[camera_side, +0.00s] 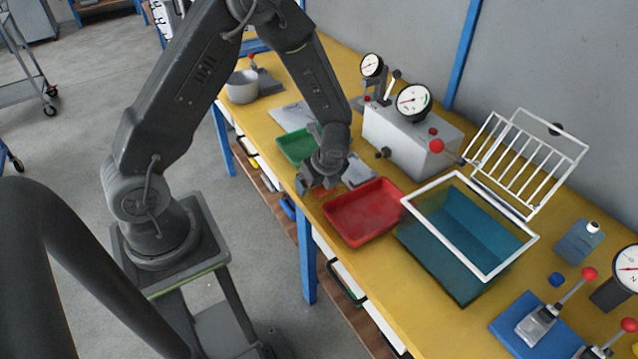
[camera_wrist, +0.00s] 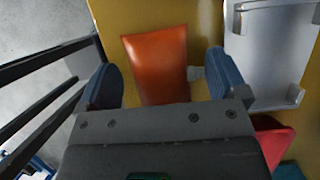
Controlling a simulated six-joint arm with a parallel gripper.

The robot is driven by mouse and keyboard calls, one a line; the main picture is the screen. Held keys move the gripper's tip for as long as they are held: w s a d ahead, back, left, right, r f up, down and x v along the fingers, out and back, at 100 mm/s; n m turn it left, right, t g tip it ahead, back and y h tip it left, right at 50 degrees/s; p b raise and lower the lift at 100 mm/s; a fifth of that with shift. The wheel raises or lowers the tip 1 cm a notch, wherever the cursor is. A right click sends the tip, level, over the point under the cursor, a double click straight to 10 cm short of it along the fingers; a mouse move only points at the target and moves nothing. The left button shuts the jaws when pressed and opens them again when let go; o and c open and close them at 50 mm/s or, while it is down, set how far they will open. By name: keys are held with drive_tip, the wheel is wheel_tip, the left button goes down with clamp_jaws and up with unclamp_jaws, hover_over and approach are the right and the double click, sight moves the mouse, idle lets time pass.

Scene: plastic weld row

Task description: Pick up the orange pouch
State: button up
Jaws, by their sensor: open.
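The orange pouch (camera_wrist: 157,62) lies on the yellow table top in the wrist view, between the two blue fingers of my gripper (camera_wrist: 165,82). The fingers stand apart, one on each side of it, with a gap at its left and a narrower one at its right. The pouch's near end is hidden behind my gripper body. I cannot tell how far the fingertips are above the table. In the side view my gripper (camera_side: 322,187) is low over the table's front edge, left of the red tray, and hides most of the pouch.
A red tray (camera_side: 362,238) is just right of my gripper. A grey metal piece (camera_wrist: 268,50) lies close to the right finger. A green tray (camera_side: 292,147) is behind. A grey gauge box (camera_side: 405,140) and a teal bin (camera_side: 440,262) with a white frame stand farther right.

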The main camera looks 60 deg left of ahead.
drive_tip(key=c, duration=0.8)
drive_tip(key=shift+o, duration=0.2)
drive_tip(key=shift+r, duration=0.1)
drive_tip(key=shift+r, duration=0.4)
drive_tip(key=r, duration=0.2)
drive_tip(key=a+r, duration=0.1)
drive_tip(key=r, duration=0.1)
drive_tip(key=shift+s, duration=0.3)
drive_tip(key=s+a+r, duration=0.6)
drive_tip(key=a, duration=0.2)
drive_tip(key=shift+s, duration=0.4)
